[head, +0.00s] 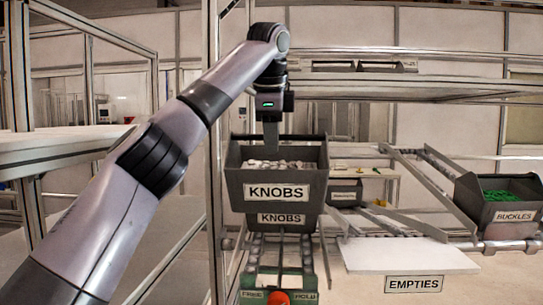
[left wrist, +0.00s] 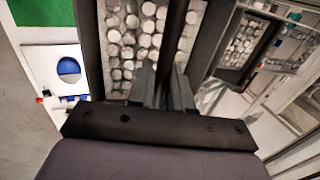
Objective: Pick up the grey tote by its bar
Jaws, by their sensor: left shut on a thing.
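A grey tote (head: 234,190) labelled KNOBS is full of pale round knobs and hangs upright under my left gripper (head: 271,130). The gripper is shut on the tote's bar, with the fingers pointing down. In the left wrist view, the fingers (left wrist: 160,88) reach the dark bar (left wrist: 173,40) that crosses over the knobs (left wrist: 133,32). A second tote, also labelled KNOBS (head: 282,218), shows just below the first in the head view. In the left wrist view a knob-filled tote (left wrist: 243,48) looks smaller and farther down. My right gripper is out of view.
The roller lane (head: 280,255) below ends at a FREE/HOLD plate (head: 252,297) with a red knob (head: 278,298). A white EMPTIES board (head: 400,257) lies right of it. A BUCKLES tote (head: 505,215) stands far right. A metal post (head: 213,140) rises close left of the tote.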

